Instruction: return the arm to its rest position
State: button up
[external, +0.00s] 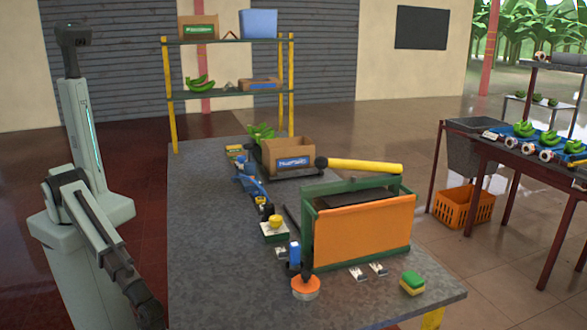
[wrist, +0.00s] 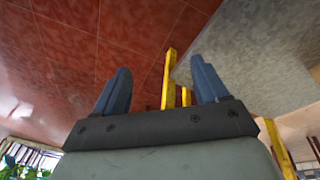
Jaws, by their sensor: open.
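My gripper (wrist: 160,88) shows in the wrist view with its two blue fingers spread wide apart and nothing between them. Beyond the fingers are the red tiled floor and, to the right, the grey table (wrist: 255,50) with yellow legs. In the external view my arm hangs folded at the left, beside the table's left edge. Its lower end reaches the bottom of that view, and the fingers cannot be made out there.
The grey table (external: 215,240) carries an orange and green box (external: 362,232), a cardboard box (external: 289,157), a sponge (external: 412,283) and several small tools. A shelf (external: 228,93) stands behind. The table's left part is clear.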

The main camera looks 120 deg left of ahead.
jog(key=s+a+f+g, duration=0.2)
jog(key=s+a+g, duration=0.1)
jog(key=s, duration=0.8)
jog(key=s+a+f+n+g+y, duration=0.1)
jog(key=s+a+f+g, duration=0.2)
jog(key=s+a, duration=0.3)
jog(key=s+a+f+n+g+y, duration=0.1)
jog(key=s+a, duration=0.3)
jog(key=s, duration=1.2)
jog(key=shift+s+a+f+g, duration=0.2)
jog(key=shift+s+f+g, duration=0.2)
jog(key=shift+f+g, duration=0.5)
